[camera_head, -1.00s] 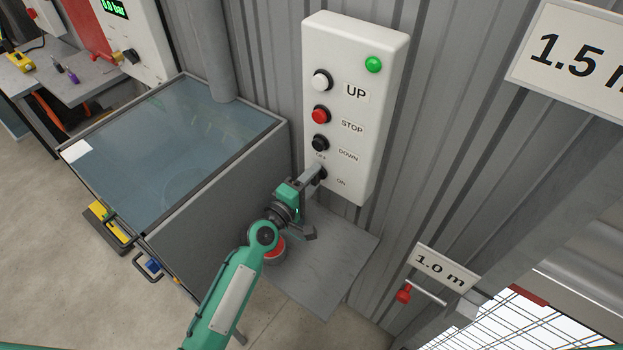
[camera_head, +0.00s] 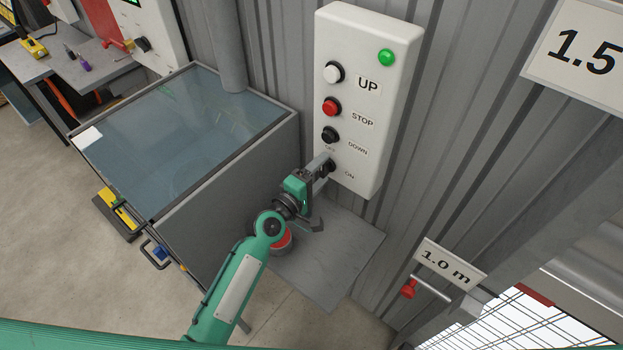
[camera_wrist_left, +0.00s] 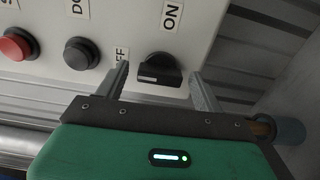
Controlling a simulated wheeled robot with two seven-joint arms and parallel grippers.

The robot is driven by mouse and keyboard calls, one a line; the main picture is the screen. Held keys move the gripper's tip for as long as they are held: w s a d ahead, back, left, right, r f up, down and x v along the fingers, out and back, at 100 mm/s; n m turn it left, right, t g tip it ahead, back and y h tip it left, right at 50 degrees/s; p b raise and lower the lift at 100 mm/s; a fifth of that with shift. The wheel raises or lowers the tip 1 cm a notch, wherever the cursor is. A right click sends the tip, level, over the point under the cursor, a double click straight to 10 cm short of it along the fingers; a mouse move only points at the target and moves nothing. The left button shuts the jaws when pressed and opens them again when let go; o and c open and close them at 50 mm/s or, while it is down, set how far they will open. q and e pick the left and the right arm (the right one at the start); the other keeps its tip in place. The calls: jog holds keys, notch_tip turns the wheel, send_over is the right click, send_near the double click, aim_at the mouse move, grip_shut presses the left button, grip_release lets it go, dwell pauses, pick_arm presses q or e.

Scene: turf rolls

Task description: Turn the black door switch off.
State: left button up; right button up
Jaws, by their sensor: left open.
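The black door switch (camera_wrist_left: 160,70) is a rotary knob low on the white control panel (camera_head: 365,60), between the OFF and ON labels. In the left wrist view its bar lies across the picture, with a pale mark on its front left part. My left gripper (camera_wrist_left: 162,88) is open, with one finger on each side of the knob. I cannot tell whether either finger touches it. In the head view the left gripper (camera_head: 325,190) is at the panel's lower left and partly covers the switch. My right gripper is not in view.
Above the switch are the black DOWN button (camera_head: 330,134), the red STOP button (camera_head: 331,106), the white UP button (camera_head: 333,72) and a lit green lamp (camera_head: 386,57). A glass-topped grey cabinet (camera_head: 245,165) stands left. A red-knobbed lever (camera_head: 409,288) sticks out lower right.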

pick_arm(q)
jog(key=b+v, duration=0.4)
jog(key=v, duration=0.9)
jog(key=shift+s+a, duration=0.25)
